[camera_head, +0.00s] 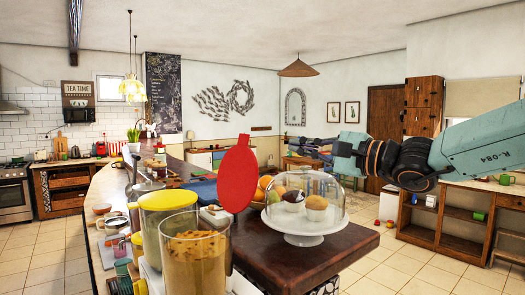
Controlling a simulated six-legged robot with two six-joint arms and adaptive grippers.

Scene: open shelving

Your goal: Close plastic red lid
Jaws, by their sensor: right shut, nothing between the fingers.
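The red lid (237,176) is a flat round disc standing nearly upright, its face turned to me. Its lower edge is at the back right of a clear jar (193,262) with tan contents, whose top is open. Whether the lid is joined to the jar I cannot tell. My right arm reaches in from the right, and its gripper (336,150) is shut and empty, pointing left, in the air to the right of the lid and apart from it. Its fingertips are small and hard to make out. My left gripper is not in view.
A jar with a yellow lid (168,200) stands just left of the open jar. A glass dome (306,197) over cupcakes stands to the right on the dark wooden counter (290,262), with oranges behind. The air between lid and gripper looks clear.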

